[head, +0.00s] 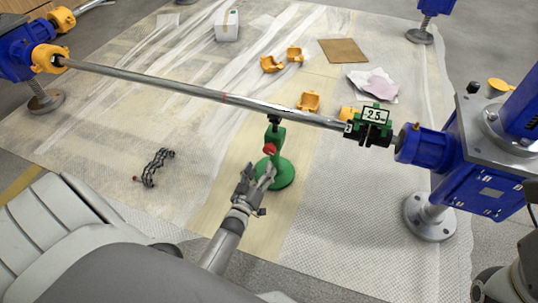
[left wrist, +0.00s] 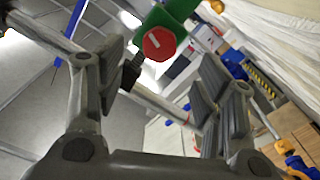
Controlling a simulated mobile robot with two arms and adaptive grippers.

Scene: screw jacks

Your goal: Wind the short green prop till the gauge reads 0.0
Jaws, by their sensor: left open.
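The short green prop (head: 277,168) stands on its round base under the long steel shaft (head: 190,88), right of the middle of the head view. A red knob (head: 269,149) sits on its side; in the left wrist view the red knob (left wrist: 159,44) shows as a hexagon with a pale line, on the green body (left wrist: 172,14). The gauge (head: 374,114) on the shaft's right part appears to read -2.5. My left gripper (head: 258,173) is open and empty, just in front of the prop and below the knob.
Blue gearboxes (head: 480,165) stand at the right, with a blue stand (head: 22,55) at the far left. Yellow shells (head: 309,101), a brown sheet (head: 342,50), a white box (head: 227,26) and a black coiled piece (head: 155,167) lie on the floor sheeting.

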